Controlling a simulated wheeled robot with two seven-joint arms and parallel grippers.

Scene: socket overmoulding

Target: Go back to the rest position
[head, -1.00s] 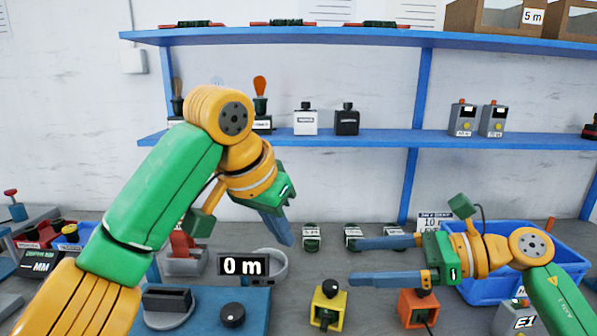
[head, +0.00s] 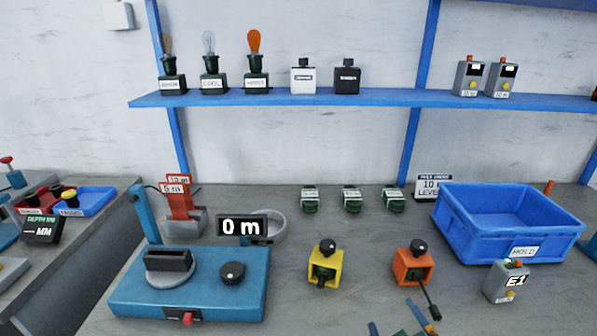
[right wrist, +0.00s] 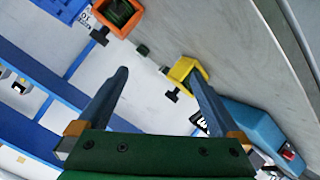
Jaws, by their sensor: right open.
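My right gripper (head: 392,314) shows only by its blue finger ends at the bottom edge of the head view, in front of the orange block (head: 413,265). In the right wrist view the right gripper (right wrist: 156,75) is open, its two blue fingers wide apart with nothing between them. The yellow block (head: 325,266) also shows in the head view. My left arm and gripper are out of view.
A blue machine (head: 240,290) with a "0 m" display (head: 242,227) stands left on the grey bench. A blue bin (head: 470,234) and grey E1 box (head: 505,283) stand right. A blue shelf (head: 400,101) with bulbs and bottles runs behind.

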